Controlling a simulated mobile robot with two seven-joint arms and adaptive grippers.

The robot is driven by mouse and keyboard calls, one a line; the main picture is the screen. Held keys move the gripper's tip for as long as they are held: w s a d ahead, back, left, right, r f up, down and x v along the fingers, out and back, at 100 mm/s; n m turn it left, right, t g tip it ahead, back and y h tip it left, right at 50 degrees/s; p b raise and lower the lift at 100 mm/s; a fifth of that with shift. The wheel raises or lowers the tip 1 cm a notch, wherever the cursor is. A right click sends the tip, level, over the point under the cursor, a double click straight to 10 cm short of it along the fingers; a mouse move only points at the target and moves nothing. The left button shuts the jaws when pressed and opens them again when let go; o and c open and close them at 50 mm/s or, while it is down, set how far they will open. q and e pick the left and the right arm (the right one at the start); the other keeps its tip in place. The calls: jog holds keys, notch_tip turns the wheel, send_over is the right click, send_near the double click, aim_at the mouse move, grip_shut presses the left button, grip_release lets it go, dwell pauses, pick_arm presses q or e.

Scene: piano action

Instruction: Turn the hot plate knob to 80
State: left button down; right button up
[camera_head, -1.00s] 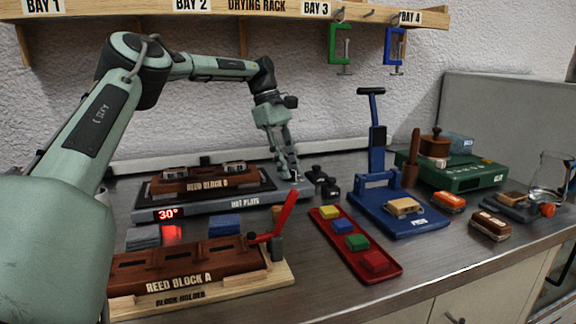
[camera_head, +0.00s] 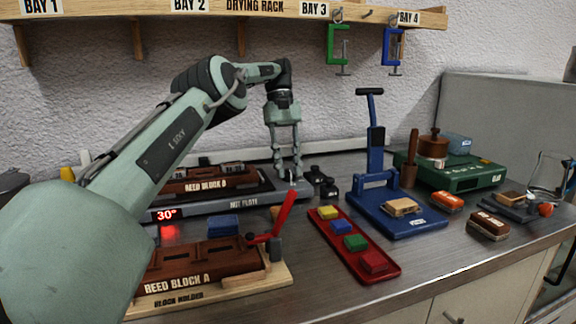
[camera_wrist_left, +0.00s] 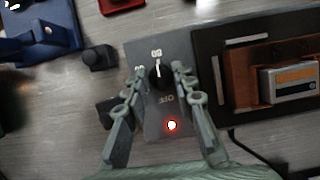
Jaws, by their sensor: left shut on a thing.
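The hot plate (camera_head: 225,205) is a grey slab at the back left of the bench, with a red display reading 30° (camera_head: 167,214). Its dark knob (camera_wrist_left: 159,80) has a white pointer line toward a printed number at the top in the left wrist view. That number and the others around it are too blurred to read surely. My left gripper (camera_head: 288,172) points down over the right end of the hot plate. In the left wrist view its fingers (camera_wrist_left: 159,73) are on both sides of the knob, shut on it. A red light (camera_wrist_left: 171,125) glows near the knob.
Reed block B (camera_head: 207,182) sits on the hot plate. Reed block A (camera_head: 200,266) with a red lever (camera_head: 284,213) stands in front. Small black weights (camera_head: 328,187) are right of the hot plate, near a blue press (camera_head: 400,221) and a red tray (camera_head: 352,243).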

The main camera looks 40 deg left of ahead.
dwell(0.4)
pick_arm(q)
jog(key=c, duration=1.3)
grip_release()
jog(key=shift+o, duration=0.2)
